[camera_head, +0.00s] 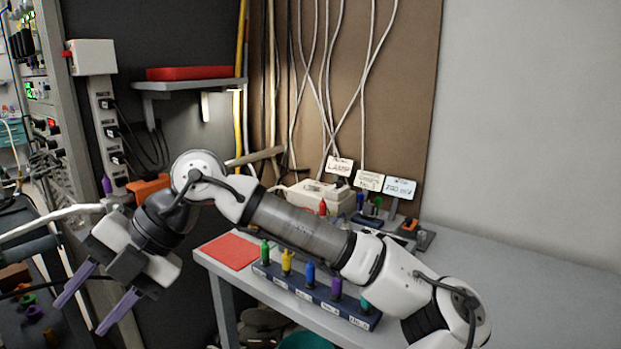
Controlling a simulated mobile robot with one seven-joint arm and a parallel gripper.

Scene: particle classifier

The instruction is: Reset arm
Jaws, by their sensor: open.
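My gripper (92,302) is at the lower left, with its two purple-grey fingers spread apart and nothing between them. It points down and to the left, off the left end of the grey table (520,285). My arm reaches across the picture from the lower right, in front of the table, and hides part of its top.
A dark blue rack (318,294) with several coloured bottles stands along the table's front, beside a red mat (230,251). Labelled signs (369,180) stand at the back. A shelf (190,85) holds a red tray. The table's right side is clear.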

